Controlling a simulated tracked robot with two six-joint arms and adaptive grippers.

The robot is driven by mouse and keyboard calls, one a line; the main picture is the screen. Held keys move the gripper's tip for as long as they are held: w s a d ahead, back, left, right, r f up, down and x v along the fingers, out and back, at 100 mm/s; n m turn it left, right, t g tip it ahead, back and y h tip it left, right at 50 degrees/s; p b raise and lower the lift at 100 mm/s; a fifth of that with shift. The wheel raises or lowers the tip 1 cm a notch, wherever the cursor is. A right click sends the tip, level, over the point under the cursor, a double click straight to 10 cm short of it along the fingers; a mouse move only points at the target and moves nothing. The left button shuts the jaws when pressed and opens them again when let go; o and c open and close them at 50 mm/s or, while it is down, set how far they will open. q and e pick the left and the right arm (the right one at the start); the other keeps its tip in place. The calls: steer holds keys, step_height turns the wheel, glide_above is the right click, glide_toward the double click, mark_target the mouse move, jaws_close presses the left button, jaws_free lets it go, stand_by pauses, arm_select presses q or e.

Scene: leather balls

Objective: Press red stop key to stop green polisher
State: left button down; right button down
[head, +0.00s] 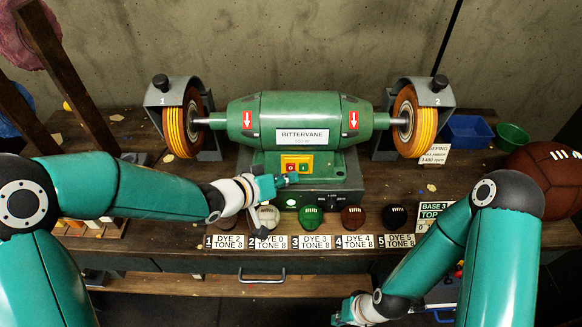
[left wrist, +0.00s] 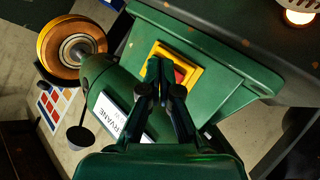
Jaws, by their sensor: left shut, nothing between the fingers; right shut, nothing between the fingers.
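The green polisher (head: 300,117) stands on the bench with a yellow switch plate (head: 297,158) on its base. The plate carries a red stop key (head: 290,168) on the left and a green key (head: 304,168) on the right. My left gripper (head: 288,180) is shut and empty, just in front of and below the plate. My right gripper (head: 340,318) is shut and empty, low at the front, partly cut off.
Striped wheels (head: 188,122) (head: 414,120) sit at both ends of the polisher. Several coloured leather balls (head: 311,217) line the bench front behind number cards (head: 312,242). A lit lamp (head: 291,202) is below the switch. A blue bin (head: 467,131) and brown ball (head: 546,172) are right.

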arm_select(q)
steer(key=shift+w+p, duration=0.3)
steer(key=shift+w, duration=0.1)
steer(key=shift+w+f, duration=0.1)
steer(key=shift+w, duration=0.3)
stand_by(0.8)
steer(key=shift+s, duration=0.1)
steer(key=shift+s+r, duration=0.2)
steer(key=shift+s, duration=0.55)
